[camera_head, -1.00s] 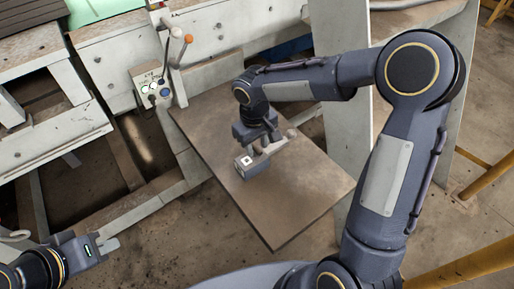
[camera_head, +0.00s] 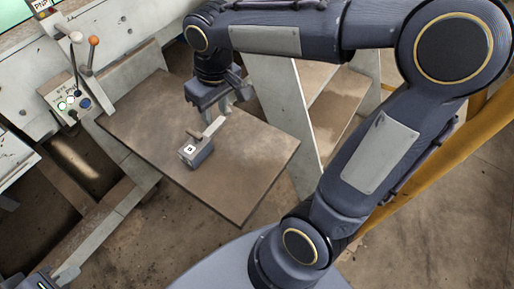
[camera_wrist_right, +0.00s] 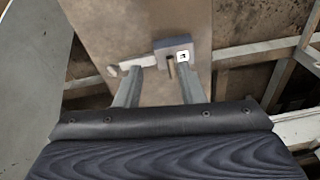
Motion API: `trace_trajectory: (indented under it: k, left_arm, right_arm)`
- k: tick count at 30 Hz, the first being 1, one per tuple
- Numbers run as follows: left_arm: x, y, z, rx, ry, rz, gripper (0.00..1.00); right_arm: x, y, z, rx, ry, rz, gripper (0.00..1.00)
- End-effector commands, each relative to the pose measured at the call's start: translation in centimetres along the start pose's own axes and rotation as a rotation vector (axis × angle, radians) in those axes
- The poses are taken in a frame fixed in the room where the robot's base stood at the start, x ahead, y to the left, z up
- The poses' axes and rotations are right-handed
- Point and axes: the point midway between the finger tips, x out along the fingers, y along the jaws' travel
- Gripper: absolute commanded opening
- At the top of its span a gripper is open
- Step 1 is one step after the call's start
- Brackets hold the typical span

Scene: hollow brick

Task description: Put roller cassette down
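The roller cassette (camera_head: 196,152), a small grey block with a white square marker and a pale bar, lies on the brown tabletop (camera_head: 240,185). My right gripper (camera_head: 233,105) is above and behind it in the head view, apart from it. In the right wrist view, the fingers of my right gripper (camera_wrist_right: 158,88) are spread with nothing clamped between them. The cassette (camera_wrist_right: 173,47) lies beyond the fingertips there, toward the right finger. My left gripper (camera_head: 62,277) is at the bottom left of the head view, mostly cut off.
A control box (camera_head: 70,103) with coloured buttons and two levers stands at the table's left edge. A grey upright panel (camera_head: 285,110) stands behind the table at right. The front part of the tabletop is bare.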

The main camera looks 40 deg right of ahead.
Motion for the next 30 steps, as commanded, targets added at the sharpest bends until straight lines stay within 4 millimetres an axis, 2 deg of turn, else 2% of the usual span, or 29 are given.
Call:
trace_trajectory:
  k: [1,6,9,12,17,25,28,30]
  left_arm:
    - [0.0,0.0,0.0,0.0,0.0,0.0,0.0]
    - [0.0,0.0,0.0,0.0,0.0,0.0,0.0]
    - [0.0,0.0,0.0,0.0,0.0,0.0,0.0]
    - [0.0,0.0,0.0,0.0,0.0,0.0,0.0]
    - [0.0,0.0,0.0,0.0,0.0,0.0,0.0]
    - [0.0,0.0,0.0,0.0,0.0,0.0,0.0]
    - [-0.6,0.3,-0.3,0.0,0.0,0.0,0.0]
    - [-1.7,0.8,-0.9,0.0,0.0,0.0,0.0]
  right_arm:
    - [-0.9,0.7,2.6,0.05,0.046,-0.022,0.36]
    - [-1.3,0.8,9.5,0.203,0.197,-0.125,0.36]
    - [-0.9,0.1,12.3,0.277,0.282,-0.181,0.36]
    - [-0.3,-0.6,14.0,0.331,0.348,-0.222,0.36]
    - [0.2,-1.2,15.1,0.37,0.4,-0.255,0.36]
    - [0.3,-1.3,15.2,0.372,0.402,-0.258,0.36]
    - [-0.5,-1.3,15.1,0.372,0.402,-0.257,0.36]
    - [-1.8,-1.3,14.9,0.372,0.402,-0.257,0.36]
